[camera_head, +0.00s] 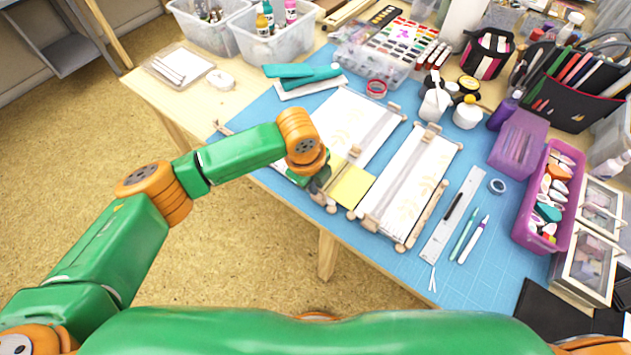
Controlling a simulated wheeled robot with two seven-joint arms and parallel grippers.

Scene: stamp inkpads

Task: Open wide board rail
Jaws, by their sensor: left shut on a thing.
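The wide board (345,118) lies on the blue mat, with white paper, a grey strip along its right side and small wooden knobs. My left gripper (320,184) is at the board's near left edge, shut on what looks like a wooden part of the rail; the arm and gripper hide most of this part. A wooden end (222,128) shows at the mat's left edge, past my arm. A narrower board (408,172) with wooden rails lies to the right. My right gripper is out of view.
A teal stapler-like tool (300,74) and clear bins (275,40) lie behind. A ruler (453,215), pens (473,238) and a pink tray (526,225) lie to the right.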

